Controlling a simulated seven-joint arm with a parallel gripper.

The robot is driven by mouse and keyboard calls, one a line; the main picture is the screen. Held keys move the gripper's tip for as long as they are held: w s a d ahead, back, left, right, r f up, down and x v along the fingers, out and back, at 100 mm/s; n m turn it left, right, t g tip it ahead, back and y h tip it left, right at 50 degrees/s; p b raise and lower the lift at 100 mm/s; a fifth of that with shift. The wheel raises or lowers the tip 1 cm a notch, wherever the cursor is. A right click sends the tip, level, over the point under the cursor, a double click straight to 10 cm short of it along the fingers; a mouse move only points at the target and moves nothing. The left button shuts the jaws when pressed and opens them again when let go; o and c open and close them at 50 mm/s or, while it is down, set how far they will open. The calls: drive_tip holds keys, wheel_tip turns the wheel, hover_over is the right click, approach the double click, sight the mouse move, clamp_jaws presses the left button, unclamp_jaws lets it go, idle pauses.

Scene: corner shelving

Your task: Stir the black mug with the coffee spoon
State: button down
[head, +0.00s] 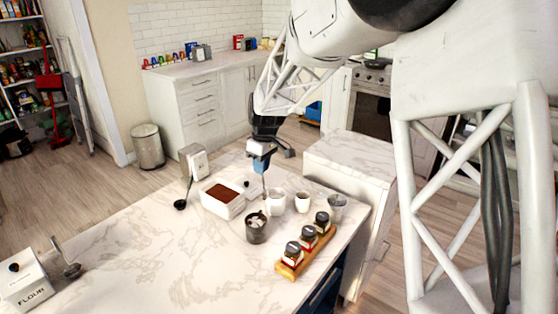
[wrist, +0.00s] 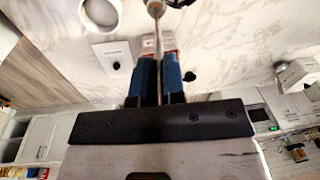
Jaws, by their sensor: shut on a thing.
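The black mug (head: 256,231) stands upright on the marble counter in the head view, with pale lumps inside. My gripper (head: 262,167) points down behind and above it, with blue fingers. The fingers (wrist: 160,78) are shut on the handle of the coffee spoon (wrist: 157,36) in the wrist view. The spoon hangs down, its bowl at the top edge of the wrist view. In the head view the spoon (head: 264,187) is thin, and its lower end is near the black mug and a white cup. I cannot tell whether its tip is inside the mug.
White cups (head: 276,203) (head: 302,202) and a grey cup (head: 337,207) stand right of the spoon. A white container of brown powder (head: 237,209) is left. A wooden rack (head: 287,269) of jars is in front right. The counter's left middle is clear.

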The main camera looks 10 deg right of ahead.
drive_tip(key=s+a, duration=0.3)
drive_tip(key=shift+s+a+r, duration=0.1)
drive_tip(key=shift+s+r, duration=0.05)
drive_tip(key=shift+r, duration=0.2)
drive_tip(key=shift+f, duration=0.25)
wheel_tip(320, 180, down, 12)
drive_tip(key=shift+f, duration=0.25)
idle(1.8)
idle(0.7)
